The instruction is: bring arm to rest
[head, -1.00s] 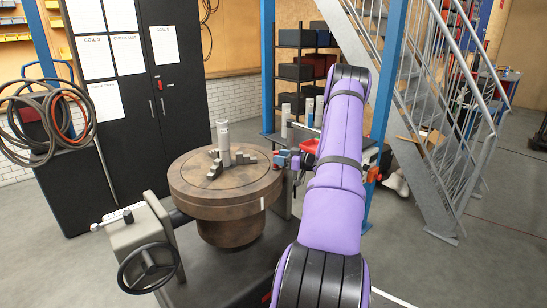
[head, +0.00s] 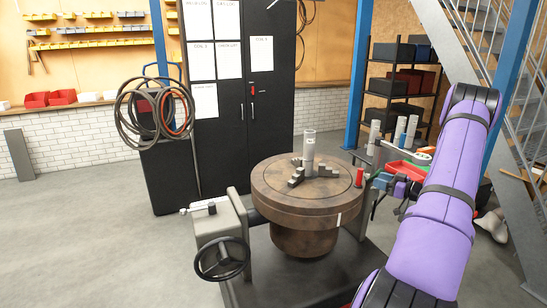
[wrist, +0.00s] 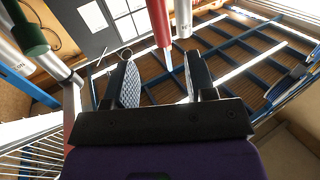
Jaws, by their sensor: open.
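My purple arm (head: 432,225) rises at the right of the head view and bends at a black elbow. Its far end reaches left behind the upper link, toward the right rim of the round brown turntable (head: 262,190). My gripper (head: 378,182) is small there, beside a red upright piece (head: 360,177). In the wrist view my gripper (wrist: 163,78) is open, its two pads well apart. A red pointed thing (wrist: 160,22) shows beyond and between the pads; nothing is visibly clamped. Contact between them cannot be told.
A grey cylinder (head: 308,150) stands among stepped jaws on the turntable. A handwheel (head: 222,259) sticks out front left. Black cabinet (head: 230,110) stands behind, shelves (head: 400,85) and stairs (head: 500,35) at right. Floor (head: 90,240) at left is clear.

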